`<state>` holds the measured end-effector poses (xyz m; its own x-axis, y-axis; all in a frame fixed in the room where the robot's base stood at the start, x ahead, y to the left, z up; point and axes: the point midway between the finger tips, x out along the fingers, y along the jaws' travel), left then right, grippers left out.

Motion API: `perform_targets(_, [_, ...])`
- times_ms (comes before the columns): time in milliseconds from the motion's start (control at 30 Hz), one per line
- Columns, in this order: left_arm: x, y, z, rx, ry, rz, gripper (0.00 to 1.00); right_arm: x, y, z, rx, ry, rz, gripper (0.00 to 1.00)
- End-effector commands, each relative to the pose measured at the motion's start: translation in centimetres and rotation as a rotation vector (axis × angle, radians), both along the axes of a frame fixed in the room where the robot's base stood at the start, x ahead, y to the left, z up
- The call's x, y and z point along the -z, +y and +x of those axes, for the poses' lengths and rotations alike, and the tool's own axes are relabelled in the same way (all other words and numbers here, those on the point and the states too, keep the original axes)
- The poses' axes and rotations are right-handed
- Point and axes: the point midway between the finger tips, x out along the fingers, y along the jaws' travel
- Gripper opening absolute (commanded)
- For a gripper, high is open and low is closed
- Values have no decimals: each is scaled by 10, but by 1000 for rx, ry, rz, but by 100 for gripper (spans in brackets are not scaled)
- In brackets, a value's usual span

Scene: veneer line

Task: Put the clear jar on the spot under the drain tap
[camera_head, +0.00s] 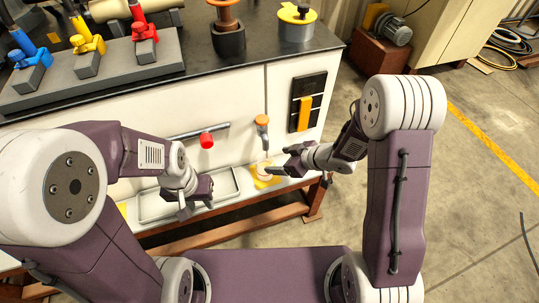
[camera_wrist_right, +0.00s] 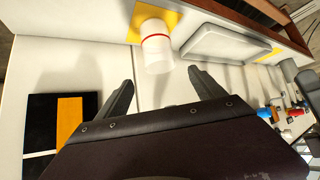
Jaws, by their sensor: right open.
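The clear jar (camera_head: 263,168), pale with a thin red ring, stands on a yellow square (camera_head: 267,183) on the low shelf, below the orange-topped tap (camera_head: 262,121). In the right wrist view the jar (camera_wrist_right: 157,52) is upright with its base over the yellow square (camera_wrist_right: 177,20). My right gripper (camera_head: 285,172) is open and empty, just right of the jar. In the wrist view the jar is beyond the gap between its fingertips (camera_wrist_right: 160,75), apart from both. My left gripper (camera_head: 197,206) is open and empty over the front of the grey tray.
The shallow grey tray (camera_head: 158,207) lies left of the jar. A pipe with a red end (camera_head: 206,140) juts from the white panel above it. A black panel with an orange strip (camera_head: 306,113) is at the right. The bench top (camera_head: 180,83) overhangs the shelf.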

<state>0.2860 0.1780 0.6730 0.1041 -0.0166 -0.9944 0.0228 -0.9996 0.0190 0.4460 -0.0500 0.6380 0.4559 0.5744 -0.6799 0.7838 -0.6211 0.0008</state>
Motion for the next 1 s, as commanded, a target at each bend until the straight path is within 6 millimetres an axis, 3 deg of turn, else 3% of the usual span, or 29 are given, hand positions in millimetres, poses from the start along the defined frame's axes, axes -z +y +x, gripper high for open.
perform_targets(33, [-10,0,0,0,0,0,36,-13,-7,-5,4,1,0,78])
perform_targets(133, [-16,0,0,0,0,0,36,-21,-15,-11,1,0,0,78])
perform_targets(533, [-17,0,0,0,0,0,36,-24,-25,-13,23,-1,-20,78])
perform_targets(567, [-17,0,0,0,0,0,36,-24,-32,-10,56,1,-46,78])
perform_targets(667, [-17,0,0,0,0,0,36,-30,-84,-5,289,49,-202,78])
perform_targets(733, [-17,0,0,0,0,0,36,-37,-123,-26,492,152,-300,78])
perform_targets(800, [-17,0,0,0,0,0,36,-42,-144,-63,659,294,-345,78])
perform_targets(900, [-16,0,0,0,0,0,36,-47,-145,-117,805,501,-338,78])
perform_targets(1000, [-16,0,0,0,0,0,36,-51,-133,-150,861,637,-308,78])
